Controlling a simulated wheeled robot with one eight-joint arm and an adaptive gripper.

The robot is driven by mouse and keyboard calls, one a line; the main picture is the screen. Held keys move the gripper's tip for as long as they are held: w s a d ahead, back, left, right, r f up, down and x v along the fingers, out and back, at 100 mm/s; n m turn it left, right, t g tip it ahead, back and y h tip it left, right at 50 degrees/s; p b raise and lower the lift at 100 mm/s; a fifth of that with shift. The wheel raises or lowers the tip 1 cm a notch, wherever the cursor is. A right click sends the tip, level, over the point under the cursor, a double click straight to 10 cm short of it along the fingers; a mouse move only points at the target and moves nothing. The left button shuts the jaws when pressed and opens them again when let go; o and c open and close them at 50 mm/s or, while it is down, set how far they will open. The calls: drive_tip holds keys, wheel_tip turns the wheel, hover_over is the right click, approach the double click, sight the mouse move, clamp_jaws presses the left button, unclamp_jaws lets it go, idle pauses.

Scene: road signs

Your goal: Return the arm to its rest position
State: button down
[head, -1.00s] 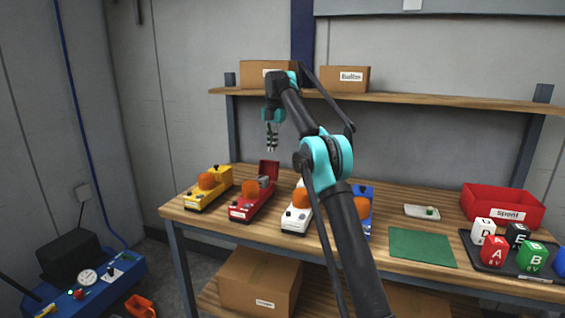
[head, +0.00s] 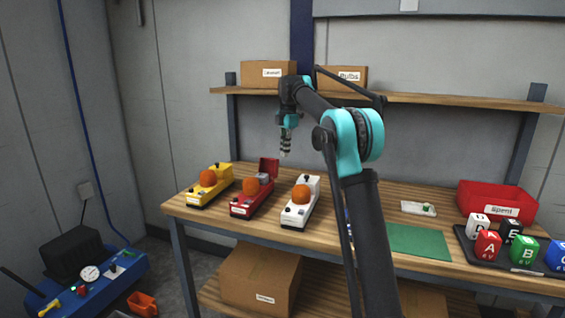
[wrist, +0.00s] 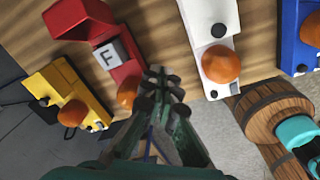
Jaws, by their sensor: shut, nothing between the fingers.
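My gripper (head: 286,152) hangs above the back of the workbench in the head view, fingers pointing down, shut and empty. In the wrist view its closed fingertips (wrist: 160,84) are over the bench between the red and white units. The yellow unit (head: 196,197), the red unit (head: 243,209) and the white unit (head: 295,216) stand in a row, each with an orange dome. The red unit's lid is open, and a grey block marked F (wrist: 107,56) shows inside. The blue unit (wrist: 291,42) shows in the wrist view; my arm mostly hides it in the head view.
A shelf (head: 430,100) with cardboard boxes (head: 268,74) runs behind the arm. On the bench's right are a green mat (head: 417,240), a small pale tray (head: 417,208), a red "Spent" bin (head: 490,186) and a dark tray of lettered blocks (head: 465,240). A blue tester (head: 100,280) stands lower left.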

drive_tip(key=s+d+f+m, duration=0.1)
drive_tip(key=s+d+m, duration=0.1)
drive_tip(key=s, duration=0.1)
drive_tip(key=s+d+f+m, duration=0.2)
drive_tip(key=s+d+f+m+t, duration=0.1)
drive_tip(key=s+d+m, duration=0.2)
drive_tip(key=shift+s+f, duration=0.3)
drive_tip(key=shift+f, duration=0.1)
drive_tip(key=s+d+f+m+t, duration=0.1)
drive_tip(key=s+d+f+m, duration=0.2)
drive_tip(key=s, duration=0.9)
drive_tip(key=s+d+f+m+t, duration=0.1)
drive_tip(key=s+d+f+m, duration=0.3)
drive_tip(key=s+f+m, duration=0.5)
drive_tip(key=s+d+f+m, duration=0.4)
drive_tip(key=s+f, duration=0.7)
drive_tip(key=s, duration=0.5)
drive_tip(key=shift+s+f+m+t+h, duration=0.3)
drive_tip(key=shift+s+m+t+h, duration=0.1)
drive_tip(key=shift+m, duration=0.5)
